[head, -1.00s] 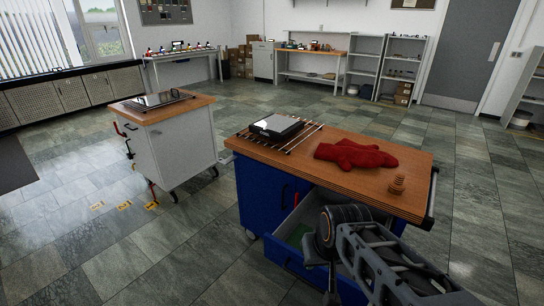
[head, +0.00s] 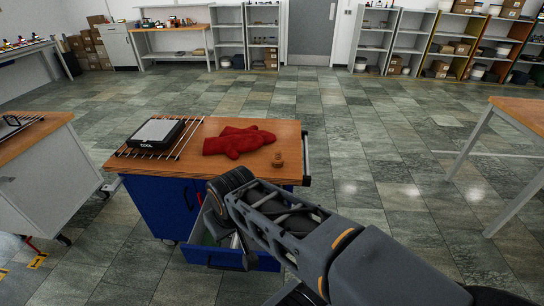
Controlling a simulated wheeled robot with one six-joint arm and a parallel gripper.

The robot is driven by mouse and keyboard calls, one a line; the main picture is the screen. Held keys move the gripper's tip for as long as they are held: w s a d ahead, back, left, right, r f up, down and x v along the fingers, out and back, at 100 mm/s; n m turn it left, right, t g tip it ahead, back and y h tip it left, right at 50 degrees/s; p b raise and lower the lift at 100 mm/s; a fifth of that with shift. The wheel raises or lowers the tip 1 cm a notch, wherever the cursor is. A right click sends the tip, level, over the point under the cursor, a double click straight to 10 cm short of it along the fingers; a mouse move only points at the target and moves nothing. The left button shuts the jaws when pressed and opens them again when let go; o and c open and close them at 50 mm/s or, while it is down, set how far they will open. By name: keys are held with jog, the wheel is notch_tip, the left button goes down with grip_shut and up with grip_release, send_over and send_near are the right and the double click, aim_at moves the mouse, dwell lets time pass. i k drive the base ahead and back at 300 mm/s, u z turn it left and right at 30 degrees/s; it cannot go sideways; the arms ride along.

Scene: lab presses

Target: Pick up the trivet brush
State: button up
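I cannot make out a brush for certain in the head view. An open drawer (head: 262,263) juts from the front of the blue cart (head: 160,205). Its inside is mostly hidden by my arm, with a little green showing. My gripper (head: 232,243) hangs at or above the drawer, below the dark wrist. Its fingers are small and partly hidden, so I cannot tell whether they are open. A small ribbed wooden piece (head: 278,160) stands on the cart's wooden top near the right end. I cannot tell whether it is part of a brush.
Red mitts (head: 238,141) lie on the cart top. A black device with a light top (head: 157,132) sits on a wire rack (head: 186,139) at its left. A white cabinet (head: 45,180) stands left, a table (head: 520,112) right.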

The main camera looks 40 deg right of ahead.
aim_at(278, 161)
jog(key=u, duration=3.1)
jog(key=k, duration=1.45)
jog(key=z, duration=1.6)
jog(key=i, duration=0.5)
jog(key=u, duration=0.05)
